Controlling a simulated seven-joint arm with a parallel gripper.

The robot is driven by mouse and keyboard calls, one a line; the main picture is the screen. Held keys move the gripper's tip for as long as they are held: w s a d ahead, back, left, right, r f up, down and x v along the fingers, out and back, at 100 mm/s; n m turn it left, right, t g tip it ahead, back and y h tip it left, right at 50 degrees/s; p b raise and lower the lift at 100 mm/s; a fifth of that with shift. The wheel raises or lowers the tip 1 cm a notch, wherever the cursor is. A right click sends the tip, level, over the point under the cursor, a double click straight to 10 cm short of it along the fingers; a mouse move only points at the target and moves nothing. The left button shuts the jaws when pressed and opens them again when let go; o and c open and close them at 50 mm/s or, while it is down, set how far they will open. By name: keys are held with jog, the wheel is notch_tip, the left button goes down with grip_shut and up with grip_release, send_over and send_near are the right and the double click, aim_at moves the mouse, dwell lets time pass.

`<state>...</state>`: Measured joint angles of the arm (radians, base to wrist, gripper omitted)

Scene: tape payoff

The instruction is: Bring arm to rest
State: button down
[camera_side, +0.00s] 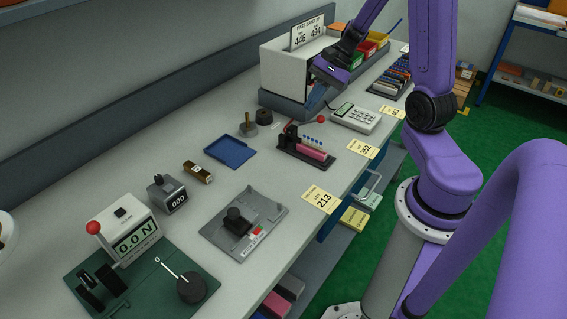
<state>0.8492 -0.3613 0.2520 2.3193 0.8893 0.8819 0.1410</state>
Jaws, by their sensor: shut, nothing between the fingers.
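My purple arm reaches over the back part of the bench. My gripper (315,103) points down in front of the white box with the "PASS BAND gf 446 484" sign (307,33). Its fingers are shut and I see nothing held in them. It hangs near the dark tray (281,103) under the box; I cannot tell how far above the tray it is. The force gauge (126,228), reading 0.0 N, stands on a green base (205,273) at the front left.
Along the bench lie a grey fixture plate (264,207), a counter (167,194), a blue tray (229,151), a pink-barred fixture (307,150) and a calculator-like keypad (354,118). Coloured bins (374,44) stand behind. Bare bench shows between these things.

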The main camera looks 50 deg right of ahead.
jog(key=s+a+r+n+g+h, duration=0.1)
jog(key=s+a+r+n+h, duration=0.1)
jog(key=s+a+n, duration=0.6)
jog(key=s+a+r+n+g+h, duration=0.1)
jog(key=s+a+n+h, duration=0.3)
jog(key=n, duration=1.5)
jog(key=s+a+r, duration=0.1)
jog(key=s+a, duration=0.3)
jog(key=s, duration=0.4)
jog(key=shift+s+a+r+n+g, duration=0.15)
jog(key=shift+a+r+n+g, duration=0.15)
jog(key=shift+a+r+n, duration=0.1)
